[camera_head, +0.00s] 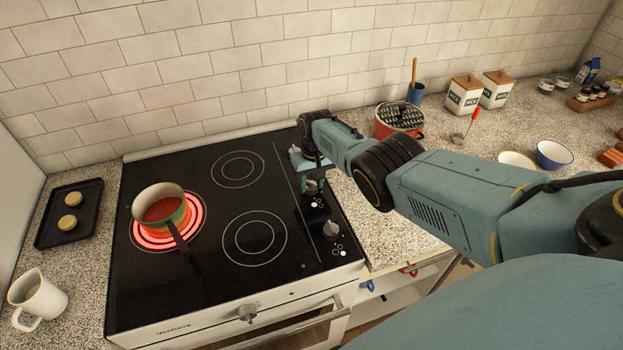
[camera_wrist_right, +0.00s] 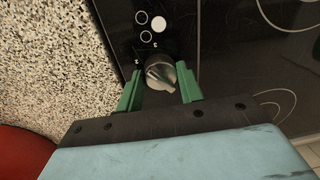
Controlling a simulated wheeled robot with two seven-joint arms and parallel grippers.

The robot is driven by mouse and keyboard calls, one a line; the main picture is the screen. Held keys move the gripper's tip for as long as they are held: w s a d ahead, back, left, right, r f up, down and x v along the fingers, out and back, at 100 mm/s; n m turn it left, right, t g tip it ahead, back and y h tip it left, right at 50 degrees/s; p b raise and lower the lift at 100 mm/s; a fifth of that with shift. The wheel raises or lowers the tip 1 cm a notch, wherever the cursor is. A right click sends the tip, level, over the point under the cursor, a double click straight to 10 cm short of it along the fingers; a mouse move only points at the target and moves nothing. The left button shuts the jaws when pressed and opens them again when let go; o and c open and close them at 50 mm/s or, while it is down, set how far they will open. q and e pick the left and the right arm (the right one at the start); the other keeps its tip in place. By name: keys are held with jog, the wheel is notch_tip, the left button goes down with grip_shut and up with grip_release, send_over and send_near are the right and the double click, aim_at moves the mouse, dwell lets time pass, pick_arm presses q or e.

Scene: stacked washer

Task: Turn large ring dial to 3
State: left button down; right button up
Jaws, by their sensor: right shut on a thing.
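A silver dial (camera_wrist_right: 159,73) sits between the green fingers of my right gripper (camera_wrist_right: 160,84) in the right wrist view. The gripper is shut on it. White circle marks (camera_wrist_right: 153,24) show beside this dial, one of them filled; I cannot read a number setting. In the head view my right gripper (camera_head: 313,187) is at the control strip on the cooktop's right side, and the arm hides part of that area. Another silver dial (camera_head: 331,228) stands nearer the front of the strip, apart from the gripper. My left gripper is out of view.
A pot (camera_head: 160,208) stands on the glowing red ring (camera_head: 194,226) at the cooktop's left. Its handle points forward. A red pot (camera_head: 399,122) stands behind my arm on the counter. A white mug (camera_head: 38,297) and a tray (camera_head: 45,221) are at left.

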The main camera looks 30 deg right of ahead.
aim_at(311, 183)
jog(key=m, duration=0.2)
jog(key=m+p, duration=0.1)
jog(key=shift+r+m, duration=0.2)
jog(key=shift+m, duration=0.2)
jog(key=shift+m+p, duration=0.35)
jog(key=shift+m, duration=1.45)
jog(key=o, duration=1)
jog(key=shift+f, duration=0.1)
notch_tip(311, 183, up, 3)
jog(key=p, duration=0.3)
jog(key=shift+s, duration=0.1)
jog(key=shift+r, duration=0.5)
jog(key=r, duration=0.9)
jog(key=shift+s+d+r, duration=0.2)
jog(key=shift+s+d, duration=0.05)
